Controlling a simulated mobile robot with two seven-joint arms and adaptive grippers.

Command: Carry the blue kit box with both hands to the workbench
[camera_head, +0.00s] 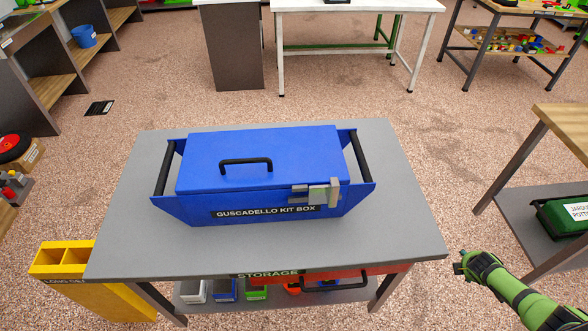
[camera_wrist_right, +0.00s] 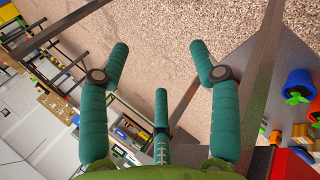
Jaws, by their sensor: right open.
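The blue kit box (camera_head: 268,170) sits upright on a grey-topped table in the head view. Its lid (camera_head: 225,148) is closed, with a black handle on top and a metal latch (camera_head: 318,193) at the front right. A black bar handle (camera_head: 164,168) is at its left end and another (camera_head: 361,155) at its right end. My right gripper (camera_head: 466,262) is right of the table's front right corner, apart from the box. In the right wrist view its fingers (camera_wrist_right: 158,47) are spread and empty. My left gripper is not in view. I cannot tell which bench is the workbench.
The grey table (camera_head: 400,215) has bare top around the box and a storage shelf below. A yellow bin (camera_head: 70,258) stands at its left. A white table (camera_head: 355,5) is at the back, a wooden-topped bench (camera_head: 565,125) at the right. Open floor (camera_head: 440,130) lies between.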

